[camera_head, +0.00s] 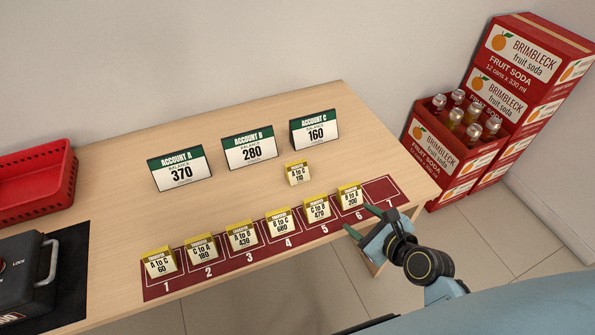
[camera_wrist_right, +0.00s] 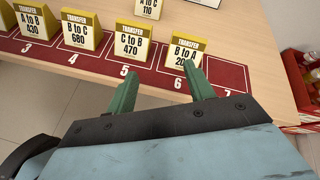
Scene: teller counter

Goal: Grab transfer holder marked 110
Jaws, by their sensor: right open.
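The transfer holder marked 110 (camera_head: 297,173) is a small yellow-topped tent card reading A to C. It stands upright on the bare wood, behind the row of numbered slots and in front of the Account C sign. The lower part of it shows at the top edge of the right wrist view (camera_wrist_right: 149,8). My right gripper (camera_head: 361,222) is open and empty at the counter's front edge, near slots 6 and 7. In the right wrist view its green fingers (camera_wrist_right: 160,92) point toward the B to A 200 holder (camera_wrist_right: 184,52). My left gripper is not in view.
A red mat (camera_head: 230,262) with numbered slots holds several other transfer holders in slots 1 to 6; slot 7 is empty. Account signs A (camera_head: 181,168), B (camera_head: 250,148) and C (camera_head: 315,131) stand behind. A red basket (camera_head: 40,185) and black box (camera_head: 25,275) are left; soda crates (camera_head: 450,160) are right.

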